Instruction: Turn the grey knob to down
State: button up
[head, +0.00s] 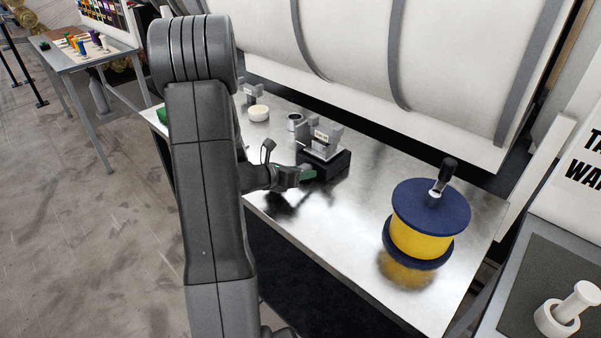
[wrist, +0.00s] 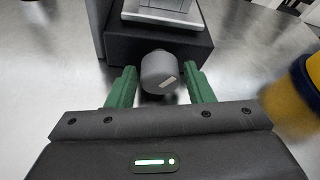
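The grey knob (wrist: 158,70) sticks out from the front of a black block (wrist: 165,45) in the wrist view, with a short pale mark on its face toward the lower right. My gripper (wrist: 160,85) has its green fingers apart, one on each side of the knob. Narrow gaps seem to show between the knob and both fingers. In the head view my gripper (head: 304,174) is at the front of the black block (head: 334,165), and the knob cannot be made out there.
A grey fixture (head: 322,142) stands on the block. A blue and yellow spool (head: 420,238) with a black-handled crank stands to the right on the metal table (head: 330,232). A white round piece (head: 259,113) lies behind. A large white drum (head: 360,50) is at the back.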

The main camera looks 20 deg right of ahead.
jog(key=shift+o, duration=0.8)
jog(key=b+v, duration=0.2)
jog(key=v, duration=1.2)
jog(key=shift+f, duration=0.1)
jog(key=shift+w, duration=0.1)
